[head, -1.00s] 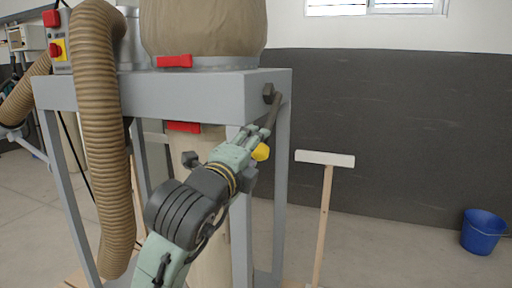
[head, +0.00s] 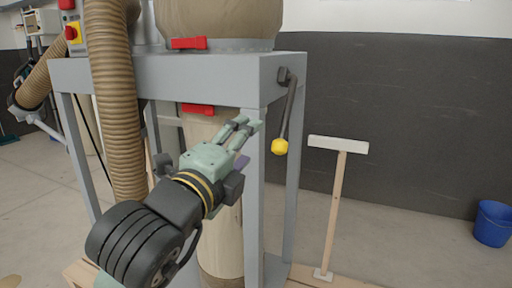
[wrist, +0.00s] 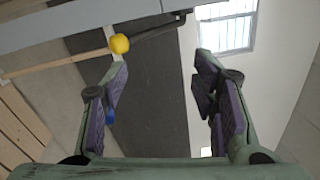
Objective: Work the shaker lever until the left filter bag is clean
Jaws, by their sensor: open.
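The shaker lever (head: 287,108) is a dark rod with a yellow knob (head: 279,146), on the right end of the grey frame (head: 170,75). It hangs down, slightly tilted. The tan filter bag (head: 215,17) bulges above the frame; its top is out of view, and I cannot tell how clean it is. My gripper (head: 250,128) is open and empty, left of the lever and apart from it. In the wrist view the yellow knob (wrist: 119,44) shows beyond the left finger, not between the fingers.
A ribbed hose (head: 117,110) hangs at the frame's left front. Red clamps (head: 189,43) sit at the bag's base. A wooden pole with a white head (head: 338,145) stands right of the frame. A blue bucket (head: 492,223) is far right. The floor between them is clear.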

